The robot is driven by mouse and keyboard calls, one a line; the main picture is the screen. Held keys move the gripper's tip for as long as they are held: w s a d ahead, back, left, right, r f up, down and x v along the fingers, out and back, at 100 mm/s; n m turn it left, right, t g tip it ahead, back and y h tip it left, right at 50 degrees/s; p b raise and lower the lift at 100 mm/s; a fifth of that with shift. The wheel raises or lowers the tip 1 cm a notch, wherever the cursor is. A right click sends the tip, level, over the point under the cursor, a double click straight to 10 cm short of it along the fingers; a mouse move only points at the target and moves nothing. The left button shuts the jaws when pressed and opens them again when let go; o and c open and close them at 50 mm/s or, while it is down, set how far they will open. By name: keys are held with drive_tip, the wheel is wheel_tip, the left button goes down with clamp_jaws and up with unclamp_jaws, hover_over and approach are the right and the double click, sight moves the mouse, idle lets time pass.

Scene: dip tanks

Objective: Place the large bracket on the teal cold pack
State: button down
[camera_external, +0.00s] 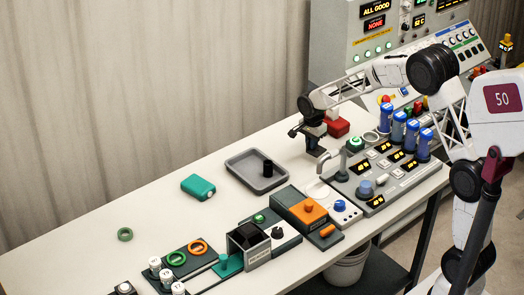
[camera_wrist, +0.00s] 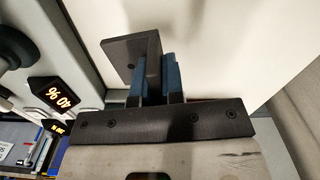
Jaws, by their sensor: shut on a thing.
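My gripper (camera_external: 312,143) is above the table at the back, left of the control panel. In the wrist view its blue fingers (camera_wrist: 154,82) are shut on the large bracket (camera_wrist: 129,54), a dark grey angled piece with a flat plate. In the external view the bracket (camera_external: 317,153) shows small and dark below the fingers, and its gap to the table is hard to judge. The teal cold pack (camera_external: 198,187) lies flat on the open table, well to the left of my gripper, with nothing on it. It is not in the wrist view.
A red block (camera_external: 338,127) is close behind my gripper. The panel (camera_external: 388,180) with blue canisters is at right. The table around the cold pack is clear.

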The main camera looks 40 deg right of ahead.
wheel_tip(320, 180, up, 9)
drive_tip(key=shift+r, duration=0.1)
drive_tip(key=s+a+n, duration=0.1)
drive_tip(key=a+n, duration=0.7)
drive_tip(key=a, duration=1.1)
drive_tip(key=s+a+n, duration=0.2)
drive_tip(key=a+n, duration=0.6)
drive_tip(key=a, duration=1.2)
drive_tip(key=f, duration=0.5)
drive_tip(key=shift+w+f, duration=0.15)
drive_tip(key=shift+w, duration=0.05)
hover_over(192, 186)
drive_tip(key=shift+d+f, duration=0.1)
drive_tip(key=shift+f, duration=0.65)
